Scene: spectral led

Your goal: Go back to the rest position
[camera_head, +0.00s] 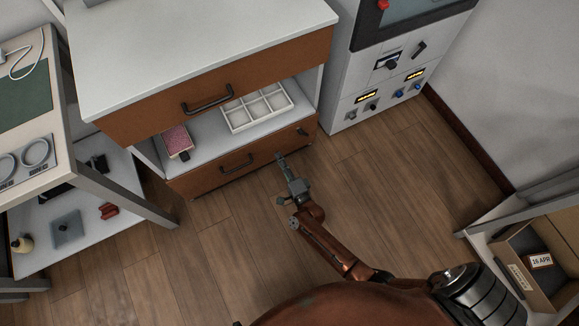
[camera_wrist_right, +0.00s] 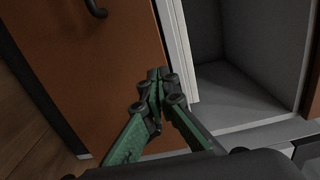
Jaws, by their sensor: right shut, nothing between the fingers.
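My right gripper (camera_head: 281,158) is at the end of my brown arm, in front of the low cabinet (camera_head: 210,50) with brown drawers. In the right wrist view its green fingers (camera_wrist_right: 155,78) meet at the tips with nothing between them. Beyond them in that view are a brown panel (camera_wrist_right: 90,60) with a dark handle (camera_wrist_right: 96,8) and a grey open space (camera_wrist_right: 250,65). Whether the fingertips touch the cabinet, I cannot tell. My left gripper is not in view.
The cabinet's open shelf holds a white divided tray (camera_head: 256,107) and a pink-topped box (camera_head: 178,142). A bench (camera_head: 60,120) stands left, a control panel unit (camera_head: 395,65) at the back, and a cardboard box (camera_head: 520,240) at right. Wooden floor (camera_head: 400,170) is clear between them.

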